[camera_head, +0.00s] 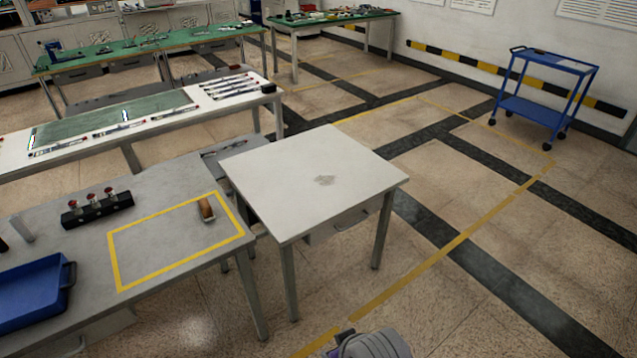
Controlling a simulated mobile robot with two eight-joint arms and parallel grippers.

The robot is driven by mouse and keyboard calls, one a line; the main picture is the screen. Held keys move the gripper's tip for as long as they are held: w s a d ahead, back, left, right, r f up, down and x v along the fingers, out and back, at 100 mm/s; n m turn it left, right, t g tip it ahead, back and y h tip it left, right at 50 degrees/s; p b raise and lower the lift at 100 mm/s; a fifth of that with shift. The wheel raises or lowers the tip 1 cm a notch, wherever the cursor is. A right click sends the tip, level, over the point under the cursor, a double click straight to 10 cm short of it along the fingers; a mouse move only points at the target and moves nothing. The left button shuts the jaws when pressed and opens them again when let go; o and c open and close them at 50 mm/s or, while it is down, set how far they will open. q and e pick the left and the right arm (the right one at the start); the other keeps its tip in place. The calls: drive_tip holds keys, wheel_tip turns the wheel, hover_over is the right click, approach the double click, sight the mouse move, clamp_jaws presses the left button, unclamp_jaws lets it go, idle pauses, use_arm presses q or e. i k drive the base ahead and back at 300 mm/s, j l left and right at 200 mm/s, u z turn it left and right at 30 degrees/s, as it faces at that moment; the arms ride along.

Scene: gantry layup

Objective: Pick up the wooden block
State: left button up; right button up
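A small brown wooden block (206,209) stands on the grey workbench (165,190) at the left. It is inside the yellow taped rectangle (113,262), close to its right side. Neither of my grippers shows in the head view. A rounded grey part at the bottom edge may be part of my arm, but no fingers can be seen on it.
A blue tray (68,272) and a black rack (90,214) with several red-topped pieces share the workbench. A bare white table (300,165) stands just right. A long white table (160,126) is behind. A blue cart (540,62) stands far right. Open floor lies at right.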

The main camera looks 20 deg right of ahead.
sight(206, 210)
drive_tip(key=i+l, duration=0.6)
drive_tip(key=i+l+z, duration=0.1)
drive_tip(key=i+l, duration=0.45)
drive_tip(key=i, duration=0.25)
